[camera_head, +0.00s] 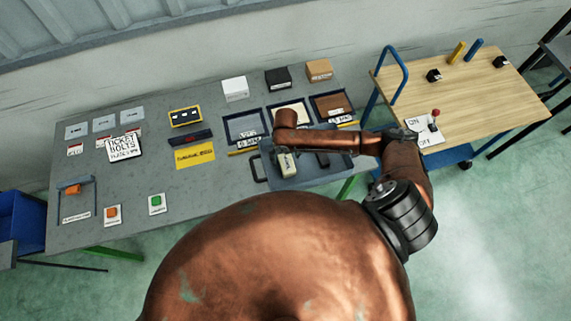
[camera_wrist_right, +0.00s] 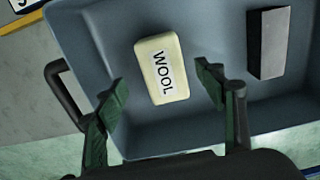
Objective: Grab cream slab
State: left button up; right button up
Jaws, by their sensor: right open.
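The cream slab (camera_wrist_right: 162,69), a small block with a "WOOL" label, lies in a blue-grey tray (camera_wrist_right: 215,130). It also shows in the head view (camera_head: 286,164), at the left part of the tray. My right gripper (camera_wrist_right: 158,92) is open above the tray, its two dark green fingers apart. In the wrist view the slab appears between and just beyond the fingertips, with nothing gripped. In the head view my right arm covers part of the tray. My left gripper is not in view.
A dark grey block (camera_wrist_right: 267,43) lies in the same tray, right of the slab. Behind the tray are shallow bins (camera_head: 245,126) and white, black and brown boxes (camera_head: 319,70). A wooden-topped cart (camera_head: 470,95) stands to the right. The bench's left-middle is partly clear.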

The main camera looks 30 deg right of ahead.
aim_at(287, 163)
jog(key=f, duration=0.4)
jog(key=s+f+p, duration=0.1)
jog(key=f, duration=0.1)
jog(key=shift+d, duration=0.1)
jog(key=c, duration=1.2)
jog(key=shift+c, duration=0.2)
